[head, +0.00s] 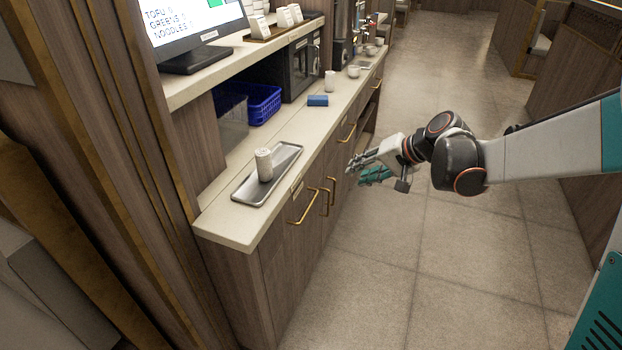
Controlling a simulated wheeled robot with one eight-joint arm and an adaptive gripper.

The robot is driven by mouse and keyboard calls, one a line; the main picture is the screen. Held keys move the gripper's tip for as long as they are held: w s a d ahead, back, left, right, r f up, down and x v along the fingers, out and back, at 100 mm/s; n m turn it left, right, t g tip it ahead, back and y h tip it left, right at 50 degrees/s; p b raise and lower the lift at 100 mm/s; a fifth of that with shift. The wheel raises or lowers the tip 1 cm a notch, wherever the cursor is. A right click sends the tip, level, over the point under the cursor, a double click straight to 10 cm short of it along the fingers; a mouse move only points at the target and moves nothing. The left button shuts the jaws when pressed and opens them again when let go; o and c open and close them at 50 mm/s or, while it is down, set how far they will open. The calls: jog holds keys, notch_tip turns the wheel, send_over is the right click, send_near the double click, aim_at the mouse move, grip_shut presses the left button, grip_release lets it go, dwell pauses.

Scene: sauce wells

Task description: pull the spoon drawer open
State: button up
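A wooden counter (284,262) with brass handles on its front runs along the left. A horizontal brass handle (302,208) is on the near front, with a small label plate (297,188) above it. Another horizontal handle (347,133) is farther along. All drawer fronts I can see look shut, and the label is too small to read, so I cannot tell which is the spoon drawer. My gripper (356,174) is in front of the counter, right of the handles, its fingers apart and empty. It appears clear of every handle.
On the counter are a metal tray (250,194) with a white cup (264,165), a blue block (317,100) and a blue basket (262,104). The tiled floor (430,260) beside the counter is clear.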

jog(key=w+a+f+y, duration=0.1)
jog(key=w+f+y, duration=0.2)
jog(key=w+f, duration=0.65)
jog(key=m+y+p, duration=0.1)
jog(key=y, duration=0.3)
send_near(309, 205)
jog(key=shift+f+b+x, duration=0.15)
jog(key=shift+b+x, duration=0.85)
jog(key=shift+x, duration=1.55)
jog(key=shift+f+b+x, duration=0.2)
jog(key=shift+b+x, duration=0.8)
jog(key=shift+x, duration=1.55)
jog(key=shift+d, duration=0.1)
jog(key=shift+c, duration=0.6)
grip_shut()
